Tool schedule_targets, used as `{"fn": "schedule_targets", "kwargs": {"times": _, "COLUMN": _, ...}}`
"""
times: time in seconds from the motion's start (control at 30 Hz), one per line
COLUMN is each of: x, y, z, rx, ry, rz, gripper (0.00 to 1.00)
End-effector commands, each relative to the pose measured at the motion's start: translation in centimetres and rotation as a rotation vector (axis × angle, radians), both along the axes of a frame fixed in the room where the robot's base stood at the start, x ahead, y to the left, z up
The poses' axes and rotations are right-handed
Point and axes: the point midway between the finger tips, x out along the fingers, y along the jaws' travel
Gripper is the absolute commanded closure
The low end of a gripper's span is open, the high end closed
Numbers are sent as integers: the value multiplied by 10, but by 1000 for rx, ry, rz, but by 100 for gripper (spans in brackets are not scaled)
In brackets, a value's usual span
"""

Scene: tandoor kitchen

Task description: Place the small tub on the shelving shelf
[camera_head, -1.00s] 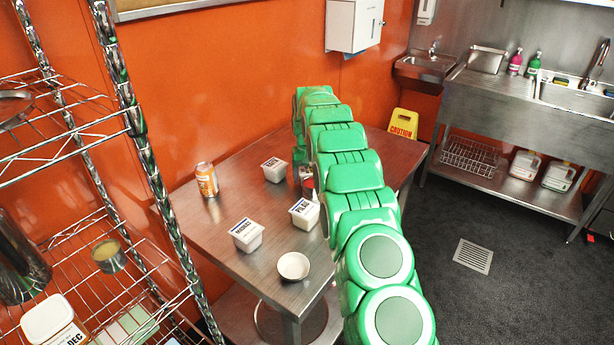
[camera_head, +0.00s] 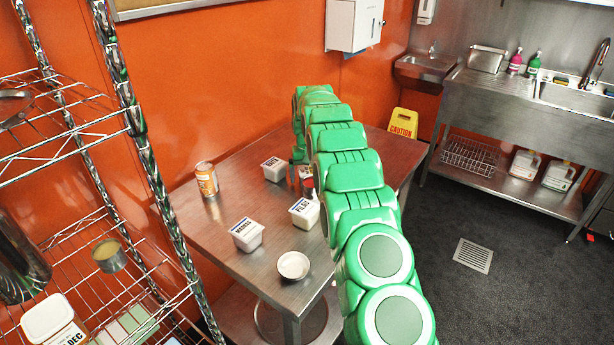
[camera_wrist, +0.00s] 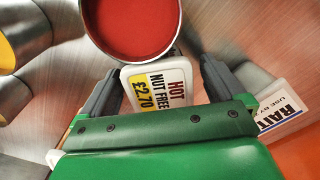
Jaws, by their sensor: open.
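A small white tub (camera_wrist: 158,88) with a label reading "HOT NUT FREE £2.70" sits between the fingers of my gripper (camera_wrist: 162,82) in the wrist view. The fingers are open on either side of it, with gaps showing. In the head view my gripper is mostly hidden behind my green arm, beside a small red item (camera_head: 307,186) on the table. The wire shelving (camera_head: 75,140) stands at the left of the head view.
A raita tub (camera_wrist: 282,105) is close to the right finger. A round container with red contents (camera_wrist: 135,22) is just ahead.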

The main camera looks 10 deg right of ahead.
Motion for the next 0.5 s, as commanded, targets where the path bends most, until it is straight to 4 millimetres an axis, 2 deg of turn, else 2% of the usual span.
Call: {"fn": "schedule_targets", "kwargs": {"times": 0.5, "x": 1, "y": 0, "z": 86, "rx": 0, "ry": -4, "rz": 0, "gripper": 4}}
